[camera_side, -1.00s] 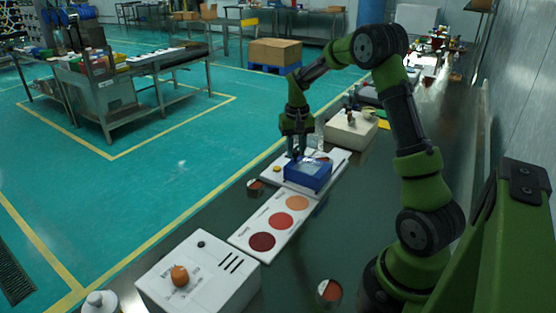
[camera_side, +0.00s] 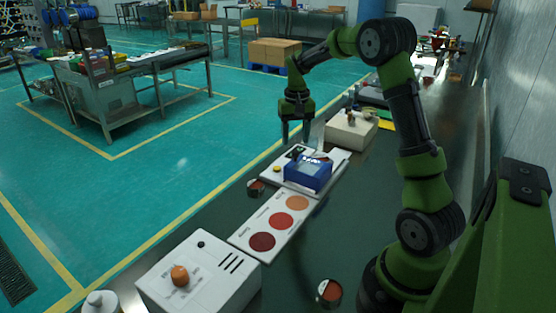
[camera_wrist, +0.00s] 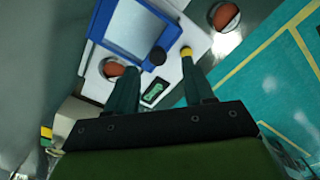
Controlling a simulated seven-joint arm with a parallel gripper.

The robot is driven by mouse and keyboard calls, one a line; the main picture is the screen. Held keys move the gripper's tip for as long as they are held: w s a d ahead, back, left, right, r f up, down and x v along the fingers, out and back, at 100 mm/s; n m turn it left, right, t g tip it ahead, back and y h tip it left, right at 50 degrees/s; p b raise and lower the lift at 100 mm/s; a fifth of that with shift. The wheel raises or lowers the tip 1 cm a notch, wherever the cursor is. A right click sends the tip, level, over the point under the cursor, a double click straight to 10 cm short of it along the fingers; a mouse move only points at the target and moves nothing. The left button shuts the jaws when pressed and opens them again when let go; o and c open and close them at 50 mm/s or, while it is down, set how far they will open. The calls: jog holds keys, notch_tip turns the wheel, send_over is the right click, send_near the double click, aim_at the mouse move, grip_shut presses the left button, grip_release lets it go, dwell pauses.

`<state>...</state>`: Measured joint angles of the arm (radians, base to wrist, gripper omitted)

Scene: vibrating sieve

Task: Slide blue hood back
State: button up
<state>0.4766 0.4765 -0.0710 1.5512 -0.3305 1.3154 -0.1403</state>
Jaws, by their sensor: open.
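The blue hood (camera_side: 308,176) sits on a white base plate (camera_side: 336,163) on the bench. In the wrist view the hood (camera_wrist: 101,20) is a blue frame around a pale panel, at the upper left. My gripper (camera_side: 297,141) is above the plate's far left part, up and to the left of the hood in the side view. Its fingers are apart and empty. In the wrist view the fingertips (camera_wrist: 160,65) are below the hood in the picture, with a black knob (camera_wrist: 158,56) and a yellow button (camera_wrist: 186,52) near them. I see no contact with the hood.
A white card with several red-to-orange discs (camera_side: 281,220) lies nearer the camera. A white box with an orange knob (camera_side: 180,275) is in front of it. A cream box (camera_side: 351,134) stands behind the plate. Small round cups (camera_side: 256,188) stand on the bench. Dark bench at right is mostly clear.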

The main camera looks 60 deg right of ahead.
notch_tip(320, 180, up, 12)
jog(key=shift+r, duration=0.2)
jog(key=s+a+n+t, duration=0.1)
jog(key=s+a+t, duration=0.1)
jog(key=s+a, duration=0.3)
jog(key=s+a+f+n+t+y, duration=0.1)
jog(key=s+a, duration=0.4)
jog(key=a, duration=0.7)
jog(key=s+a+n+t+y, duration=0.1)
jog(key=s+a+n+t, duration=0.2)
jog(key=s+a, duration=0.3)
jog(key=a+t, duration=0.1)
jog(key=a, duration=0.2)
jog(key=shift+a+f, duration=0.15)
jog(key=shift+f, duration=0.15)
